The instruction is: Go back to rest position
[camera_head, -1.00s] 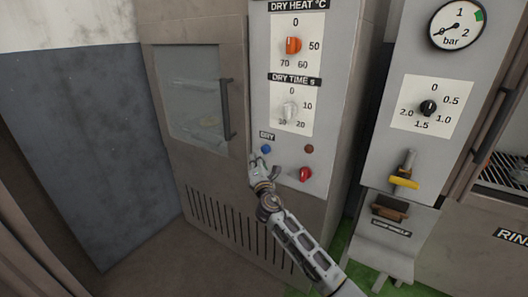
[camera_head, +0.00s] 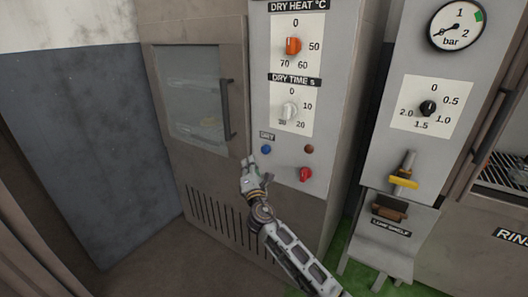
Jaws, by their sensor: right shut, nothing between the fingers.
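My right gripper (camera_head: 248,166) is in the head view, shut and empty. It is in front of the dryer's lower panel, a little below and left of the blue button (camera_head: 266,149) under the DRY label. A gap shows between the fingertips and the button. My right arm comes up from the bottom middle of the picture. My left gripper is not in view.
The dryer cabinet (camera_head: 160,150) has a shut glass door with a dark handle (camera_head: 228,110). Its panel holds an orange knob (camera_head: 293,46), a white knob (camera_head: 290,111) and a red knob (camera_head: 305,174). A grey unit with a yellow lever (camera_head: 404,182) stands to the right.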

